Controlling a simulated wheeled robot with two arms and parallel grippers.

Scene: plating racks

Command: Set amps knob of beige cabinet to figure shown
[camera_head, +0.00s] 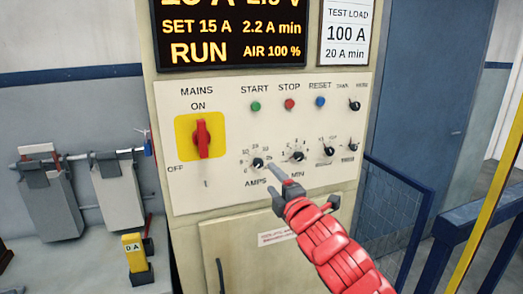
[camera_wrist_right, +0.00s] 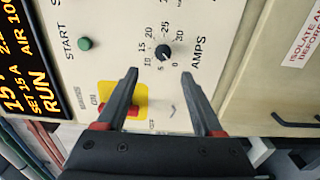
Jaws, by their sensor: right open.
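The beige cabinet (camera_head: 330,180) fills the middle of the head view. Its amps knob (camera_head: 257,162) is small and black, low on the white panel, with a numbered scale around it. The display (camera_head: 232,40) above reads SET 15 A and RUN. In the right wrist view the amps knob (camera_wrist_right: 163,52) lies just beyond the fingertips, with scale figures from 0 to 30. I cannot tell its pointer setting surely. My right gripper (camera_head: 277,172) is open and empty, in front of the panel just right of and below the knob; its fingers (camera_wrist_right: 160,73) stand apart. My left gripper is not in view.
A red mains switch (camera_head: 202,138) on a yellow plate sits left of the knob. The min knob (camera_head: 297,156) is close on the right. Push buttons sit above. A blue railing (camera_head: 395,215) stands right of the cabinet.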

